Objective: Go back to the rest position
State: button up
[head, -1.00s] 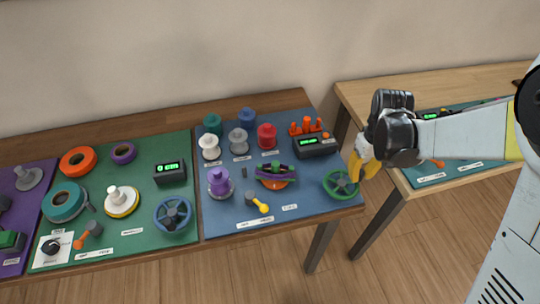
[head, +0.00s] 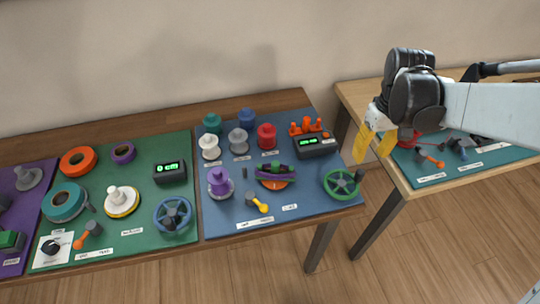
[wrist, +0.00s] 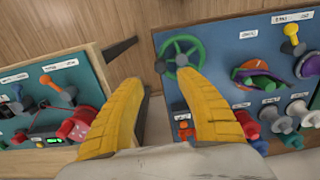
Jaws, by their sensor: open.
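My gripper (head: 374,143) has yellow fingers that are spread open and empty. In the head view it hangs in the air above the gap between the two tables, up and right of the green handwheel (head: 342,184). The handwheel sits at the right end of the blue mat (head: 222,214). In the wrist view the two yellow fingers (wrist: 163,97) stand apart with nothing between them. The green handwheel (wrist: 181,56) shows beyond the right finger and seems apart from it.
The blue mat carries several spools, a braiding device (head: 275,176) and a black display box (head: 316,145). A green mat (head: 140,236) lies left of it. A second table (head: 396,170) with a teal mat stands at right, below my arm. Floor shows between the tables.

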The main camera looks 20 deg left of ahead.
jog(key=shift+r, duration=1.45)
jog(key=s+d+r+m+t, duration=0.2)
jog(key=s+d+m+t, duration=0.1)
jog(key=s+d, duration=0.3)
jog(key=s+d+r+m+t, duration=0.3)
jog(key=s+d+t, duration=0.1)
jog(key=s, duration=0.7)
jog(key=shift+d+r+m, duration=0.3)
jog(key=shift+d+m, duration=0.1)
jog(key=shift+d, duration=0.5)
